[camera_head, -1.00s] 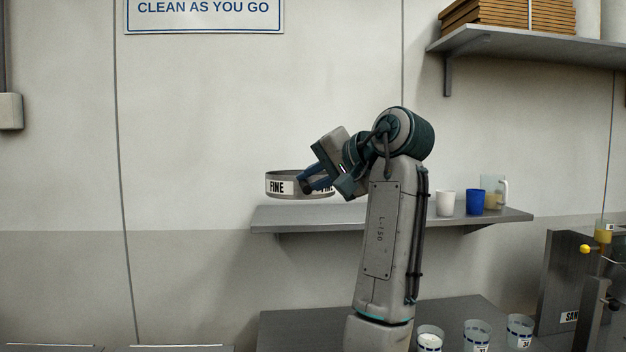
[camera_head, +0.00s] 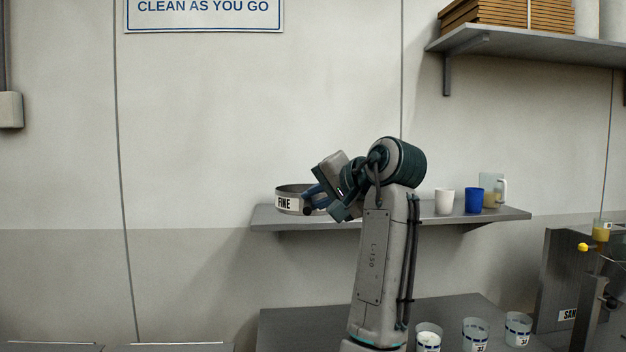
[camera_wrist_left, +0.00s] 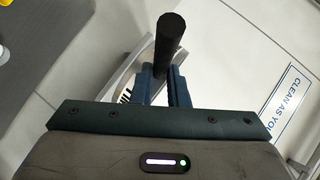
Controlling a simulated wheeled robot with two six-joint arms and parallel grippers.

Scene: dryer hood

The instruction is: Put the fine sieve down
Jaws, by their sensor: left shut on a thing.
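The fine sieve (camera_head: 287,204) is a round grey metal ring with a white FINE label, at the left end of the grey wall shelf (camera_head: 420,217). My left gripper (camera_head: 315,202) is shut on it at the sieve's right side, and partly hides it. In the left wrist view the fingers (camera_wrist_left: 160,88) close around the sieve's dark handle, and part of the curved rim (camera_wrist_left: 122,78) shows behind them. The sieve looks roughly level and low over the shelf; I cannot tell whether its base touches. My right gripper is not in view.
A white cup (camera_head: 444,202), a blue cup (camera_head: 473,201) and a clear jug (camera_head: 493,191) stand at the shelf's right. Several labelled cups, including one (camera_head: 475,335), stand on the counter below. A higher shelf (camera_head: 520,42) holds stacked brown boards (camera_head: 505,13).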

